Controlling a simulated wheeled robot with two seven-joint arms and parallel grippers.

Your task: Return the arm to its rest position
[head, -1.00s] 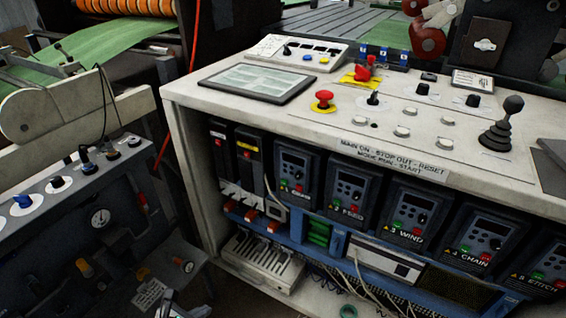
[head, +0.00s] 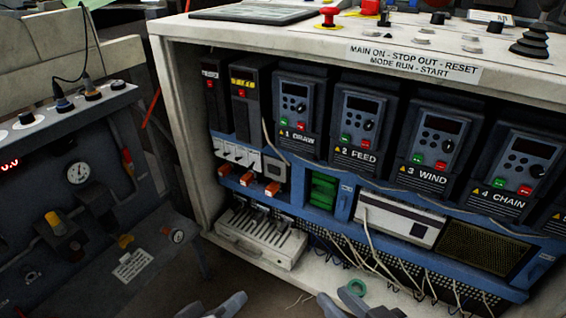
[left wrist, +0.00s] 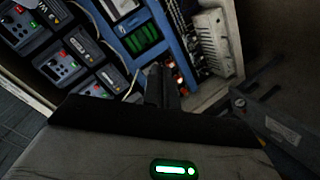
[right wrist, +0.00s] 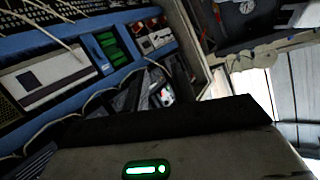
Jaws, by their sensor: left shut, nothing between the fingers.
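My left gripper (head: 222,304) shows only at the bottom edge of the head view, in front of the open cabinet. In the left wrist view its dark fingers (left wrist: 161,86) are together with nothing between them. My right gripper (head: 345,299) shows at the bottom edge of the head view, to the right of the left one. Its fingers are hard to make out against the cabinet in the right wrist view, so I cannot tell whether they are apart. No held object is visible at either gripper.
The white control cabinet (head: 180,110) fills the middle and right, with a row of drives such as 2 FEED (head: 357,125) inside. A white box (head: 258,238) and loose cables (head: 375,255) lie low in it. A dark panel with a gauge (head: 79,173) stands at left.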

